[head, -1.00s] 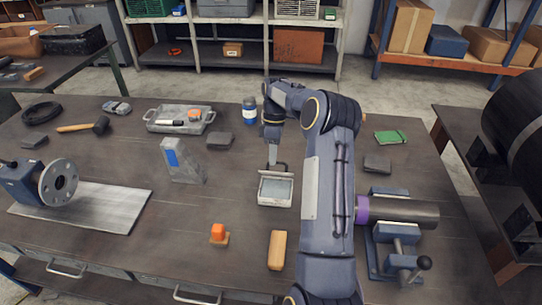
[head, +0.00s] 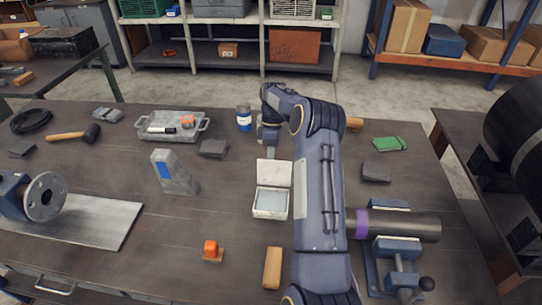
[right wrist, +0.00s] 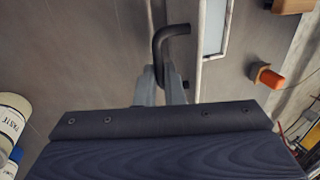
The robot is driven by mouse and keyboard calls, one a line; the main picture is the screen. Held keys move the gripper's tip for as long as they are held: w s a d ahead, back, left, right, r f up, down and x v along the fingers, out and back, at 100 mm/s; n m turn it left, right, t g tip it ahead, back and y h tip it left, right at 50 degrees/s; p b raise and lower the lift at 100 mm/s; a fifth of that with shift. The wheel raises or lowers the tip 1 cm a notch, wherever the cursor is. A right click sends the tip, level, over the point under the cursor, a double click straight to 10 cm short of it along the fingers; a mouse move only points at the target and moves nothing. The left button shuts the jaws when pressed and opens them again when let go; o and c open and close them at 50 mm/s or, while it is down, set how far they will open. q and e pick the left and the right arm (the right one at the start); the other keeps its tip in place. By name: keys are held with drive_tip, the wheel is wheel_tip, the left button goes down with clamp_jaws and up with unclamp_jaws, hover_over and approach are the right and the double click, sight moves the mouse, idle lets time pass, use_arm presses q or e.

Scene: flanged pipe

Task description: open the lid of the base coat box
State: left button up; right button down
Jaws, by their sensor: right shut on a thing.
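The base coat box (head: 270,204) is a small pale box with a light interior, in the middle of the table in the head view. Its white lid (head: 274,172) stands raised at the far side, and the inside is open to view. In the right wrist view the lid (right wrist: 199,60) shows nearly edge-on beside the box's interior (right wrist: 215,30). My right gripper (head: 272,152) is behind the lid, partly hidden by it. In the right wrist view its fingers (right wrist: 162,77) are shut on a black bent handle (right wrist: 168,36). My left gripper is not in view.
An orange-topped block (head: 211,249) and a wooden block (head: 272,268) lie in front of the box. A grey block with a blue patch (head: 175,172) stands left. A purple-banded pipe (head: 395,225) rests in a vise at right. A blue-labelled can (head: 244,118) stands behind.

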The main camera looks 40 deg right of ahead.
drive_tip(key=shift+f, duration=0.5)
drive_tip(key=c, duration=1.9)
unclamp_jaws()
drive_tip(key=shift+c, duration=0.2)
drive_tip(key=o, duration=0.4)
drive_tip(key=shift+w+d+f, duration=0.15)
drive_tip(key=shift+w+d, duration=0.1)
drive_tip(key=shift+b+v, duration=0.35)
drive_tip(key=shift+v, duration=3.65)
